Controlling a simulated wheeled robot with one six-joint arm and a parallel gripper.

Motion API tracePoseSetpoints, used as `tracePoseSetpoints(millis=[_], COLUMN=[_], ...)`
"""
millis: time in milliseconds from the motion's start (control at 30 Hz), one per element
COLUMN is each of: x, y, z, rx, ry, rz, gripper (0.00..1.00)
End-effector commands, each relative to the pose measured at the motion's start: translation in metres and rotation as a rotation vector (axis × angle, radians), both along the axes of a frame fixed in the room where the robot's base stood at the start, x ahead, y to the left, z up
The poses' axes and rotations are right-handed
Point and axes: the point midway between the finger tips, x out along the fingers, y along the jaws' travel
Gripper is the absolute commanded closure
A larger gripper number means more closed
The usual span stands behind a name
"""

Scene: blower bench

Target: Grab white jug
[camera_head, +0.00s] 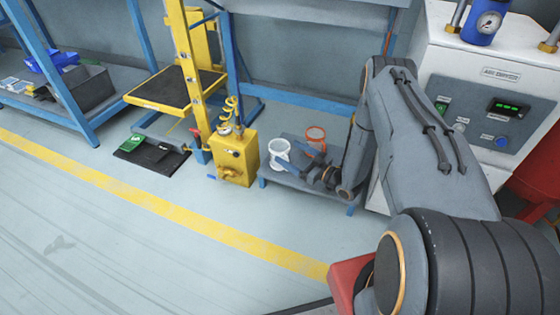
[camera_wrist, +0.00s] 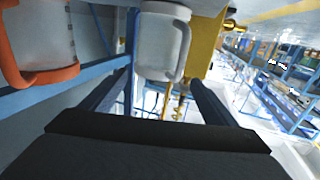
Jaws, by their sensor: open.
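The white jug (camera_head: 279,150) stands on a low grey stand with blue legs (camera_head: 290,184) in the head view. In the wrist view the white jug (camera_wrist: 162,42) is upside down in the picture, at top centre, with its handle on the right. My gripper (camera_head: 287,159) is open at the jug. In the wrist view my gripper (camera_wrist: 162,84) has its two dark fingers spread, pointing towards the jug's left and right sides. Nothing is held. I cannot tell whether either finger touches the jug.
A jug with an orange rim and handle (camera_head: 316,136) stands close by on the same stand; it also shows in the wrist view (camera_wrist: 40,42). A yellow box (camera_head: 234,158) is left of the stand. A white control cabinet (camera_head: 480,75) is at right. The floor in front is clear.

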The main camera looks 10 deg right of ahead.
Motion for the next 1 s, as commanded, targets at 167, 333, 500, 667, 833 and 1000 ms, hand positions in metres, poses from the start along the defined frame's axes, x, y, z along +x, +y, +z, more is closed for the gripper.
tracePoseSetpoints(millis=[167,333,500,667,833,1000], x=[0.010,0.028,0.046,0.050,0.050,0.050], y=[0.006,0.015,0.028,0.031,0.030,0.030], z=[-0.002,-0.005,-0.005,-0.003,-0.003,-0.003], rx=[0.000,-0.002,-0.001,-0.001,-0.001,-0.001], ry=[0.000,-0.001,0.000,0.001,0.002,0.002], rz=[-0.001,0.001,0.000,-0.001,-0.002,-0.002], gripper=[0.19,0.19,0.19,0.19,0.27,0.56])
